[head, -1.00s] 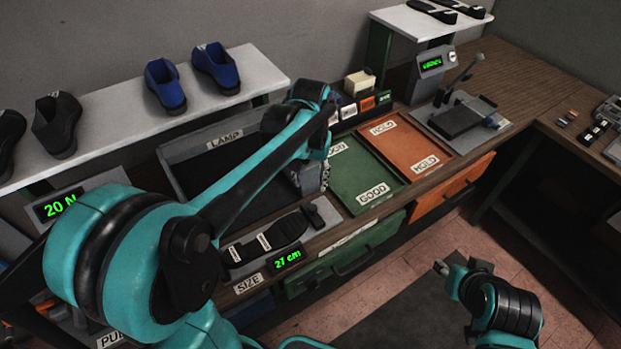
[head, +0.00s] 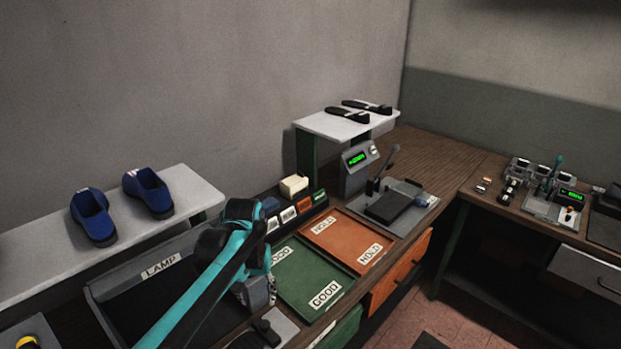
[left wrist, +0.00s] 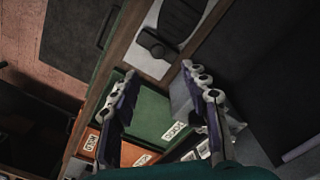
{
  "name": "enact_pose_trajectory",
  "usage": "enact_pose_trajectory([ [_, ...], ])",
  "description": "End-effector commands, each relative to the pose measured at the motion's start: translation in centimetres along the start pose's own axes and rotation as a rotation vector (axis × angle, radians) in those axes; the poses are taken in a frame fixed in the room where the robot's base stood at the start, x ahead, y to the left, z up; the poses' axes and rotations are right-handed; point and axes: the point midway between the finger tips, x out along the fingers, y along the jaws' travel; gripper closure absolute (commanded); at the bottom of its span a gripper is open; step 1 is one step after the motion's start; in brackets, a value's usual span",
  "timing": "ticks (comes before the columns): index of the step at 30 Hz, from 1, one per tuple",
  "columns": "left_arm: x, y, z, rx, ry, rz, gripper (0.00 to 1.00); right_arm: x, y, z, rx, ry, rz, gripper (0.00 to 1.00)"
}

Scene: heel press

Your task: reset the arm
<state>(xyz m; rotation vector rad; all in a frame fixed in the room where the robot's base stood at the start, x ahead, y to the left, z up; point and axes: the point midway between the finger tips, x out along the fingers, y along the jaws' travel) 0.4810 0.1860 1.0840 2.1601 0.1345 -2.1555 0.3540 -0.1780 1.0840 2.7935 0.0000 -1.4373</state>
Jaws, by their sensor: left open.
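My left arm comes in from the lower left in the head view. Its gripper (head: 258,290) hangs by the near left corner of the green GOOD tray (head: 304,262), at the right end of the LAMP bin (head: 112,284). In the left wrist view the two fingers of my left gripper (left wrist: 163,92) stand wide apart with nothing between them. The green tray (left wrist: 150,112) shows beyond and between them. Whether the fingers touch anything cannot be told. My right gripper is in neither view.
The orange HOLD tray (head: 340,232) lies beside the green one. Behind it stands a press with a lever (head: 388,168) and a green display (head: 357,158). Two blue shoes (head: 148,190) stand on the left shelf (head: 190,192). A side bench (head: 500,206) carries small devices.

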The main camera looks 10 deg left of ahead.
Motion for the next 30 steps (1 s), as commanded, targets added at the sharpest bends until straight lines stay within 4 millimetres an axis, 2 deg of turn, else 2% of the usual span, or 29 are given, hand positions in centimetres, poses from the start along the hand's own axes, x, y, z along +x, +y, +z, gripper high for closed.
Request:
enact_pose_trajectory([
  [5, -0.2, -0.1, 2.1, 0.016, 0.078, 0.008, 0.54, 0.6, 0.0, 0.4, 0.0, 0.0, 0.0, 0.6],
  [10, 0.2, -0.4, 6.1, 0.049, 0.247, 0.022, 0.54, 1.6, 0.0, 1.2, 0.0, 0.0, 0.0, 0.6],
  [15, 1.7, -0.6, 9.7, 0.084, 0.425, 0.033, 0.54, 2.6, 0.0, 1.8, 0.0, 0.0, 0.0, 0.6],
  [18, 2.7, -0.7, 11.3, 0.1, 0.51, 0.036, 0.54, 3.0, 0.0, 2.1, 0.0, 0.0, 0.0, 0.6],
  [24, 4.0, -0.8, 12.7, 0.118, 0.606, 0.039, 0.54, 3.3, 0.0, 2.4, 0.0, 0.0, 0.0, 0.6],
  [30, 4.1, -0.8, 12.8, 0.121, 0.62, 0.039, 0.54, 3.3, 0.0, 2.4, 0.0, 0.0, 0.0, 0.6],
])
